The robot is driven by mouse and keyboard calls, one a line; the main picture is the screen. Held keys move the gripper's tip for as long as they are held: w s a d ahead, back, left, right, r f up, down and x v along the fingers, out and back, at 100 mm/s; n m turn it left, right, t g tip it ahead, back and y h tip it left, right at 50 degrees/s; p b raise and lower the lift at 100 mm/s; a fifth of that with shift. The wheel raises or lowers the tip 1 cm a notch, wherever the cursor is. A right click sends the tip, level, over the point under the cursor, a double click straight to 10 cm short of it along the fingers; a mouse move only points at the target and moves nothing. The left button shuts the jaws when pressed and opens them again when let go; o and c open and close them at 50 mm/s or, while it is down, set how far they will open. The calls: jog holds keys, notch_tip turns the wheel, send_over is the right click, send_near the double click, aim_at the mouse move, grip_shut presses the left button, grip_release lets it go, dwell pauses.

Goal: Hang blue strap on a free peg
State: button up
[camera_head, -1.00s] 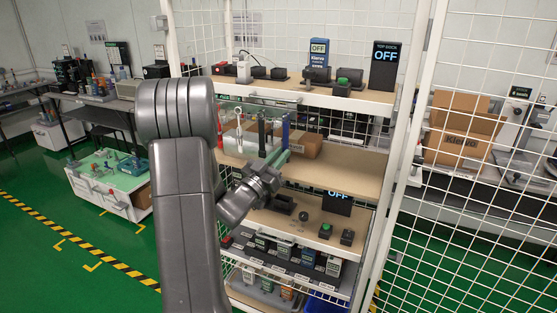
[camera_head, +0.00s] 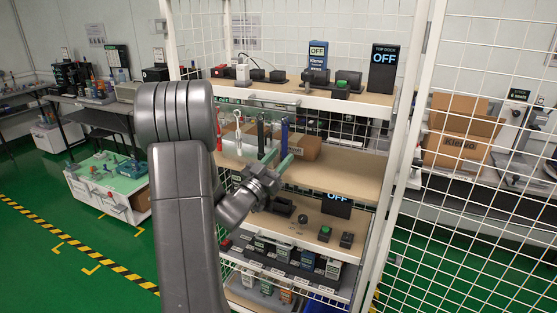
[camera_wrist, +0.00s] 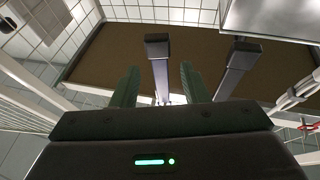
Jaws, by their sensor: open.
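The blue strap (camera_head: 284,134) hangs upright at the right end of a row of straps at the clear rack above the middle shelf. A black strap (camera_head: 261,132), a white strap (camera_head: 239,132) and a red strap (camera_head: 219,132) hang to its left. My gripper (camera_head: 279,157), with green fingers, is open at the lower end of the blue strap. In the wrist view, a bluish-grey band (camera_wrist: 160,78) with a dark end lies between my open fingers (camera_wrist: 158,88), with gaps on both sides. A similar band (camera_wrist: 236,68) is to the right. The pegs are not clear.
The upper shelf (camera_head: 300,96) carries testers above the straps. Devices stand on the shelf below. White mesh panels (camera_head: 480,200) close in the right side.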

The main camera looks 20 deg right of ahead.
jog(key=b+v, duration=0.3)
jog(key=v, duration=1.1)
jog(key=shift+w+d, duration=0.1)
jog(key=p+x, duration=0.3)
jog(key=x, duration=1)
jog(key=shift+d+r, duration=0.25)
jog(key=shift+d, duration=0.05)
jog(key=shift+r+p, duration=0.15)
jog(key=shift+p, duration=0.25)
jog(key=shift+a, duration=0.2)
